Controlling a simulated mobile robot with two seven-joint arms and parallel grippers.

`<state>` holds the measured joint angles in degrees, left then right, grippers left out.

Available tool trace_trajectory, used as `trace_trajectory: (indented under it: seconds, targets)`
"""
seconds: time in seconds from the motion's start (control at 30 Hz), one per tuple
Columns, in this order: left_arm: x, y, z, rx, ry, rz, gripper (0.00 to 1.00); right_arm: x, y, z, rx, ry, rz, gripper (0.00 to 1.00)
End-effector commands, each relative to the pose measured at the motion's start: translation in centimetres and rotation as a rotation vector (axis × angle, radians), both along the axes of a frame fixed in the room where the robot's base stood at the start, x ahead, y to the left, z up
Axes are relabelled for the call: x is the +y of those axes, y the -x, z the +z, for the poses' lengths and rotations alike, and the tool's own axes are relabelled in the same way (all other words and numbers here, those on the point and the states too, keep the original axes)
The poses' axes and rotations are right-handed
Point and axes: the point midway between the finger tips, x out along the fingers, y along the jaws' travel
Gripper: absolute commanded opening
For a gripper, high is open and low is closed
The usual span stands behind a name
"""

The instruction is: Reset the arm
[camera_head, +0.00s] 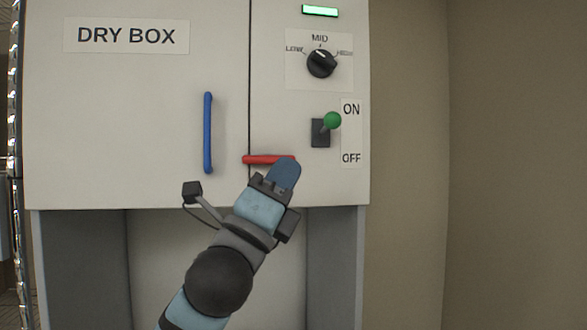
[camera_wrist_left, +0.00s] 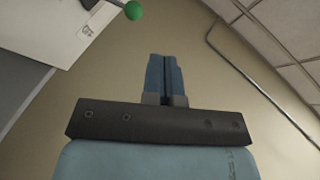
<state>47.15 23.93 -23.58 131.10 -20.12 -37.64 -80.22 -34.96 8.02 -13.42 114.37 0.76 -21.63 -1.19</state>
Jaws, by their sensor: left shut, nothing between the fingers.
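My left gripper (camera_head: 286,172) is in front of the dry box in the head view. Its blue fingers are shut with nothing between them. It covers the right end of the red handle (camera_head: 262,159); I cannot tell from this view whether they touch. In the left wrist view, the shut fingers (camera_wrist_left: 166,75) point toward a plain wall. My right gripper is not in view.
The dry box (camera_head: 110,150) has a vertical blue handle (camera_head: 208,133), a black knob (camera_head: 321,63) turned near MID, and a green-tipped lever (camera_head: 332,120) tilted up toward ON. A green indicator (camera_head: 320,10) is lit. Bare wall (camera_head: 480,180) lies to the right.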

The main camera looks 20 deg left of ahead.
Motion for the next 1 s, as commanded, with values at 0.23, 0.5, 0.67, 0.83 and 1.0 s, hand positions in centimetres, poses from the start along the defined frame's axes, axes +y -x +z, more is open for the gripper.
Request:
trace_trajectory:
  seconds: [0.23, 0.5, 0.67, 0.83, 1.0]
  targets:
    - [0.0, 0.0, 0.0, 0.001, 0.000, 0.000, 0.00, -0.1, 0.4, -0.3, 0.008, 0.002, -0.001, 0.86]
    - [0.0, -0.2, -0.3, 0.010, 0.005, -0.005, 0.00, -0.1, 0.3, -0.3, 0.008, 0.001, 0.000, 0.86]
    - [-0.1, -2.7, -4.7, 0.138, 0.083, -0.086, 0.00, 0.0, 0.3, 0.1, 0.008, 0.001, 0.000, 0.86]
    - [-0.1, -6.3, -15.4, 0.421, 0.305, -0.250, 0.00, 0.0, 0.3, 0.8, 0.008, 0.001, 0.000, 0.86]
    - [-0.2, -7.2, -27.9, 0.709, 0.599, -0.382, 0.00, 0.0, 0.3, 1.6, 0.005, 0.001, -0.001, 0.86]
